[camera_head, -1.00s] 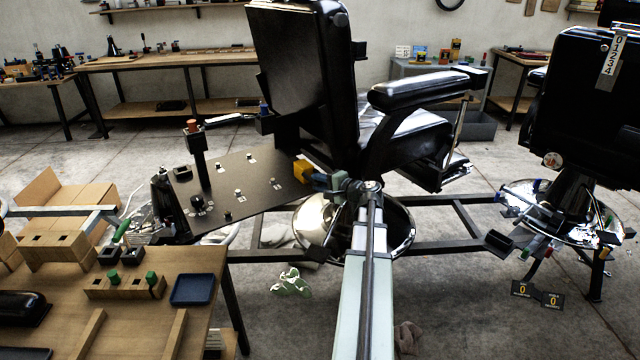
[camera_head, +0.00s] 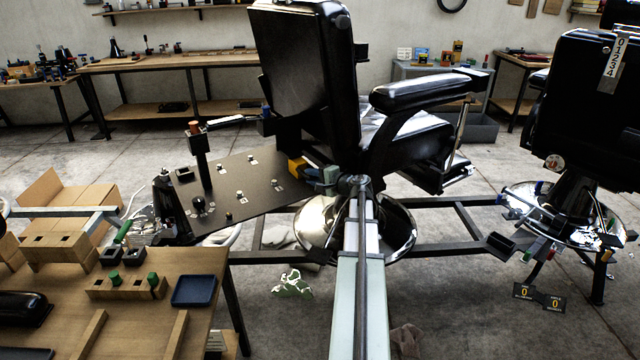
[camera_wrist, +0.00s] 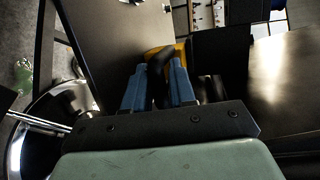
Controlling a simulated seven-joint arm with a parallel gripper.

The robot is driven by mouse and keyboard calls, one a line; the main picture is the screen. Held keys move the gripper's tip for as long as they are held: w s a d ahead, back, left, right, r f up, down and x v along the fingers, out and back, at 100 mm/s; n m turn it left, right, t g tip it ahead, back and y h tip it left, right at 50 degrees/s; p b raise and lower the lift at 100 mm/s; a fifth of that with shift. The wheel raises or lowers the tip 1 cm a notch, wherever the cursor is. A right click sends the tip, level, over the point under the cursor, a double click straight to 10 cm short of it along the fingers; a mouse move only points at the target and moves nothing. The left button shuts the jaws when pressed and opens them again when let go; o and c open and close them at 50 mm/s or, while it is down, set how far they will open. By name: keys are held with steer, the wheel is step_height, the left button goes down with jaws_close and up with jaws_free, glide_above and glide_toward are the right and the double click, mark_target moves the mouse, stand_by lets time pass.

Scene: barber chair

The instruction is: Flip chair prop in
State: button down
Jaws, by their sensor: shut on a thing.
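The black barber chair (camera_head: 295,70) stands in the middle of the head view, its backrest toward me. A yellow part (camera_head: 296,169), probably of the chair prop, shows low behind the backrest, beside the right edge of a dark panel. My gripper (camera_head: 312,174) reaches it from the right. In the wrist view the blue fingers of my gripper (camera_wrist: 158,88) are shut on a dark piece (camera_wrist: 157,66) in front of the yellow part (camera_wrist: 180,54). The rest of the prop is hidden by my gripper and the chair.
The dark panel (camera_head: 262,182) with small knobs lies left of my gripper. The round chrome base (camera_head: 398,232) is below it. A wooden bench (camera_head: 235,268) stands at the front left. A second black chair (camera_head: 590,100) is at the right.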

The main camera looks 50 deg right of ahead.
steer(key=shift+w+d+f, duration=0.1)
steer(key=shift+w+d, duration=0.05)
steer(key=shift+w, duration=0.35)
steer(key=shift+w+d+f, duration=0.1)
steer(key=shift+w, duration=0.4)
steer(key=c, duration=1.1)
jaws_free()
steer(key=shift+w, duration=0.1)
steer(key=shift+r, duration=0.1)
steer(key=v, duration=1.4)
steer(key=shift+w, duration=0.1)
